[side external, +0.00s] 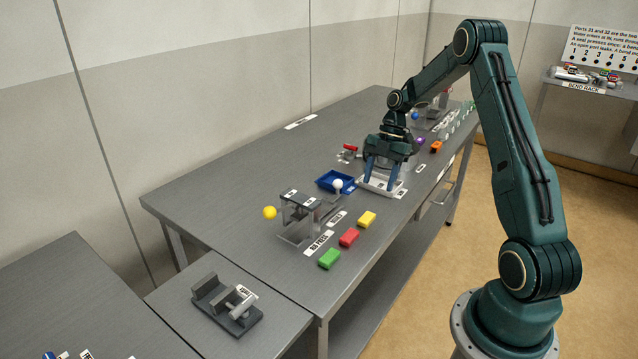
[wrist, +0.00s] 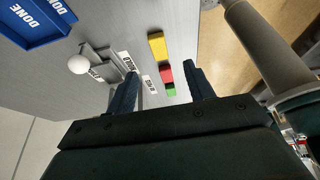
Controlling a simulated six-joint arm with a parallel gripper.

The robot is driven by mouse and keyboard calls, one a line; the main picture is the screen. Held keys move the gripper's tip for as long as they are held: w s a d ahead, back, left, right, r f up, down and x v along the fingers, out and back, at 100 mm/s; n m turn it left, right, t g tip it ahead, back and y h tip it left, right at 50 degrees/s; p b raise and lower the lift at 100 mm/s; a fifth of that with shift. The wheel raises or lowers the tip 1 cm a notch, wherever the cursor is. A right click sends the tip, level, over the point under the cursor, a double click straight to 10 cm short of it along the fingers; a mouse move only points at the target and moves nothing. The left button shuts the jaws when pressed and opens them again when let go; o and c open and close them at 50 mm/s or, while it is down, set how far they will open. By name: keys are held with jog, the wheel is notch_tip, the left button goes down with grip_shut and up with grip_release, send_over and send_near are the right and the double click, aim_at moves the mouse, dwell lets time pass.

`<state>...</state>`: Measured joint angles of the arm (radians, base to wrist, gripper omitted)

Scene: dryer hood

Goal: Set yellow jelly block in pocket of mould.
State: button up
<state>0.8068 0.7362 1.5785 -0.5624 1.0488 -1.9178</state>
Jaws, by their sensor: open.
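The yellow block (side external: 367,219) lies on the grey table near its front edge, beside a red and a green block. In the wrist view the yellow block (wrist: 157,46) shows beyond the fingertips. My gripper (side external: 380,181) is open, pointing down above a white, plate-like fixture (side external: 371,190), apart from the yellow block. The wrist view shows both fingers of my gripper (wrist: 160,72) apart, with nothing held. I cannot tell for sure which fixture is the mould; no pocket is clearly visible, and the gripper partly covers the white fixture.
A red block (side external: 349,237) and a green block (side external: 330,258) lie in line with the yellow one.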

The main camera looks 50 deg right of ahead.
aim_at(368, 216)
jog(key=shift+x, duration=2.3)
jog(key=shift+f, duration=0.1)
jog(key=shift+x, duration=2.45)
jog(key=shift+w+a, duration=0.1)
jog(key=shift+w, duration=0.05)
jog(key=shift+c, duration=0.4)
jog(key=c, duration=1)
